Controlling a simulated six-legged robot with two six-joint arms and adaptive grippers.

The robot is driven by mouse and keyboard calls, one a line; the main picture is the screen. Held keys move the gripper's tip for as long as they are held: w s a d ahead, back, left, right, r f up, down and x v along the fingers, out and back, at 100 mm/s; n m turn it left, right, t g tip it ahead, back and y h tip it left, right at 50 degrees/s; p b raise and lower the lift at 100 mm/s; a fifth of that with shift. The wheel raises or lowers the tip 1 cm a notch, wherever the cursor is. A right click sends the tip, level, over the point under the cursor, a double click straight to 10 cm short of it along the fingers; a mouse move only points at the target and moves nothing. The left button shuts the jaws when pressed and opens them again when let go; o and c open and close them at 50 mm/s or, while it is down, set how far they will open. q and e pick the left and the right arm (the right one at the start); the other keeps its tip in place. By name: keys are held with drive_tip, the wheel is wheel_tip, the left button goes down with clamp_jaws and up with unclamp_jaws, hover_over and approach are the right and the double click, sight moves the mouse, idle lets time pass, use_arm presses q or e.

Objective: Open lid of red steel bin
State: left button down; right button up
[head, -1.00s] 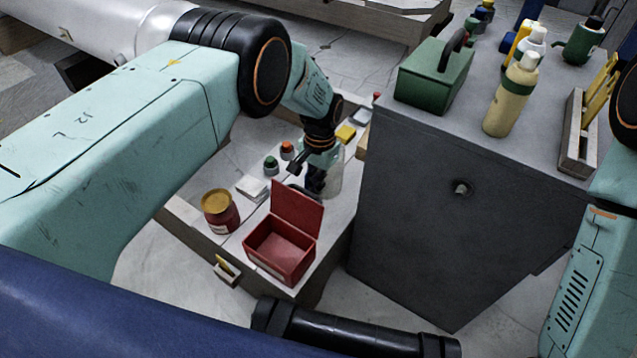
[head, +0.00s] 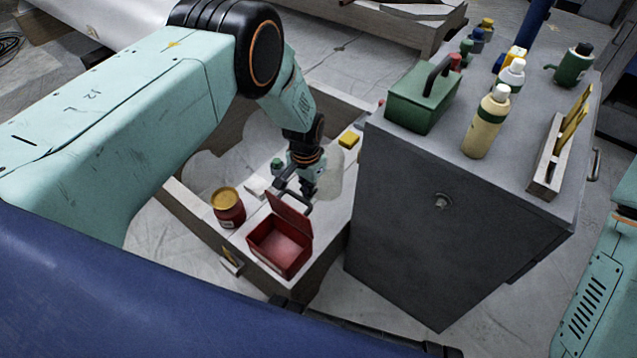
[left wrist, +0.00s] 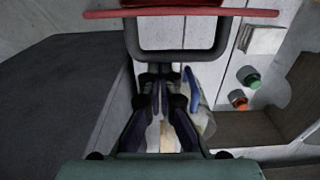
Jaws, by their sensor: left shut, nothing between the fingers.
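The red steel bin (head: 280,252) stands on a low pale platform. Its lid (head: 289,212) is raised at the back edge, so the inside shows. A dark handle (head: 296,198) sits on the lid's outer side. In the left wrist view the lid (left wrist: 180,13) is a thin red strip, with the handle (left wrist: 180,55) below it. My left gripper (head: 308,190) is shut and empty behind the lid. In the left wrist view its fingertips (left wrist: 160,72) are close to the handle's bar; I cannot tell whether they touch. My right gripper is out of view.
A red jar with a yellow lid (head: 228,207) stands left of the bin. A translucent container (head: 330,175) is close beside my left gripper. A tall grey cabinet (head: 440,230) blocks the right side, with a green toolbox (head: 423,100) and bottles on top.

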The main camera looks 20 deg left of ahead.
use_arm(q)
drive_tip(key=shift+s+a, duration=0.15)
drive_tip(key=shift+a, duration=0.05)
idle(0.3)
wheel_tip(320, 180, up, 12)
drive_tip(key=shift+s, duration=0.15)
idle(0.4)
